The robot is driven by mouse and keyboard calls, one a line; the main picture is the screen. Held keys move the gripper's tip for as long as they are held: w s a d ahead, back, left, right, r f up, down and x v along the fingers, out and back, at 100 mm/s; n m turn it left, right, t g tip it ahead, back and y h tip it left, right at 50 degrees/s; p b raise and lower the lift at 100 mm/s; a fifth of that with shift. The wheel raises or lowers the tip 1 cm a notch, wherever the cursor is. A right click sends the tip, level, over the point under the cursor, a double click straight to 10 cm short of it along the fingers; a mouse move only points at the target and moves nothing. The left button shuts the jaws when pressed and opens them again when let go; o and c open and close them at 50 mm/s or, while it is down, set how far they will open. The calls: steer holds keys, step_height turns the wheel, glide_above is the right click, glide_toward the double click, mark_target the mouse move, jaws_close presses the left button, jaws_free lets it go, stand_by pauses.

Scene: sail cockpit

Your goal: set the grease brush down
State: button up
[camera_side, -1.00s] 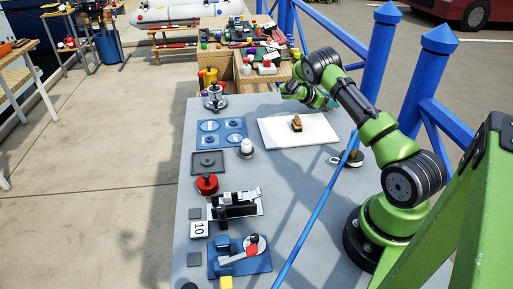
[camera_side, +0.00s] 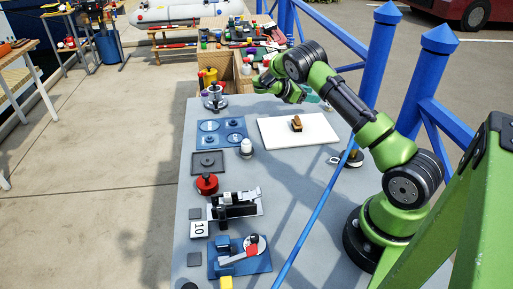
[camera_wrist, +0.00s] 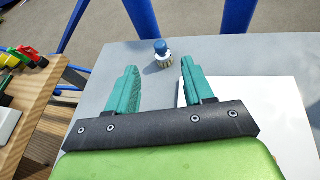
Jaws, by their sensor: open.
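A small upright thing with a dark blue top and a pale, ribbed lower part, probably the grease brush (camera_wrist: 162,53), stands on the grey table in the wrist view. My gripper (camera_wrist: 158,67) is open, its two teal fingers well apart and nothing held between them. The brush shows in the gap, beyond the fingertips in the picture. In the side view my gripper is low over the far end of the table and partly hidden by my arm. I cannot make out the brush there.
A white board (camera_side: 275,136) with a brown block (camera_side: 297,124) on it lies close by. It also shows at right in the wrist view (camera_wrist: 255,100). A wooden crate (camera_wrist: 40,112) stands at left. Blue railing posts (camera_side: 375,62) line the far edge.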

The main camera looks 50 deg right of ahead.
steer(key=shift+w+a+r, duration=0.25)
steer(key=shift+a+r, duration=0.2)
steer(key=shift+a, duration=0.15)
steer(key=s+a+r+m+t+y, duration=0.2)
steer(key=a+r+m+t+y, duration=0.3)
steer(key=a, duration=0.5)
steer(key=s+a+r+m+t+y, duration=0.2)
steer(key=a+r+m+y, duration=0.15)
steer(key=a+r, duration=0.6)
steer(key=s+a+r+m+t+y, duration=0.1)
steer(key=s+a+m+t+y, duration=0.1)
steer(key=s+a, duration=0.4)
steer(key=s+a+r+m+t+y, duration=0.2)
steer(key=s+a, duration=0.5)
steer(key=a, duration=0.7)
steer(key=shift+a+m+t+y, duration=0.15)
steer(key=shift+m+t+y, duration=0.5)
steer(key=shift+m+t, duration=0.8)
steer(key=shift+w+r, duration=0.1)
steer(key=shift+o, duration=0.3)
